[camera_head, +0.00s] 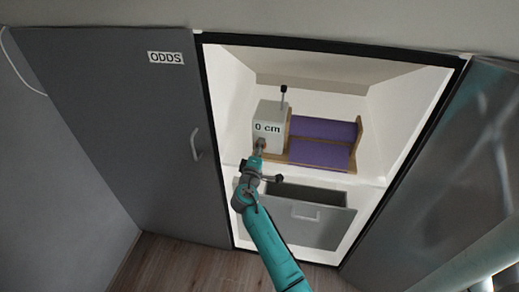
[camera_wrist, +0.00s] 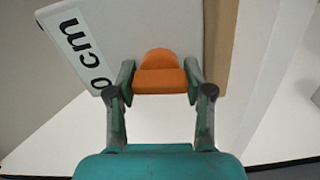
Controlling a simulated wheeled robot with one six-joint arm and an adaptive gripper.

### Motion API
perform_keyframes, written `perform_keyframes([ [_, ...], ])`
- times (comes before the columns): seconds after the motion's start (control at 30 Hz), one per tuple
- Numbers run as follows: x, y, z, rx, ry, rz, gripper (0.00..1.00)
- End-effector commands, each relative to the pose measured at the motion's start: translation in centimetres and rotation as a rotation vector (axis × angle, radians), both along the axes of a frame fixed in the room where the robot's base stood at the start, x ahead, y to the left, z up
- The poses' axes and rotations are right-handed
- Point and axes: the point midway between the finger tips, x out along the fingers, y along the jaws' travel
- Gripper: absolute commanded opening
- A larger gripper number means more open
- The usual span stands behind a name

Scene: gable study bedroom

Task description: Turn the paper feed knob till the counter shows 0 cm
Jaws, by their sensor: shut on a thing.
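The orange knob (camera_wrist: 161,73) sits on the box front below the counter. My gripper (camera_head: 260,147) is at the knob, and in the wrist view its two fingers (camera_wrist: 161,82) are shut on the knob's sides. In the head view my gripper mostly hides the knob.
A grey drawer (camera_head: 318,222) stands open below the device, under my arm. A grey door (camera_head: 130,130) marked "ODDS" with a handle (camera_head: 196,144) is on the left. A glossy dark door (camera_head: 450,170) is on the right. A lever (camera_head: 283,92) rises from the box.

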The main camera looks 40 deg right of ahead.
Motion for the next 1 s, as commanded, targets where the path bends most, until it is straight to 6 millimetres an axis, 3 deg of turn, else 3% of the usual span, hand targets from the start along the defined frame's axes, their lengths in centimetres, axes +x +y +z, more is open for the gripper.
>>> perform_keyframes([
  [0.23, -0.01, 0.03, -0.06, -0.096, 0.125, 0.000, 0.17],
  [0.57, -0.01, 0.04, -0.08, -0.111, 0.144, 0.000, 0.17],
  [0.6, -0.01, 0.04, -0.08, -0.111, 0.144, 0.000, 0.54],
  [0.63, -0.01, 0.04, -0.09, -0.111, 0.144, 0.000, 0.61],
  [1.0, -0.14, 0.22, -0.06, -0.109, 0.142, 0.001, 0.62],
])
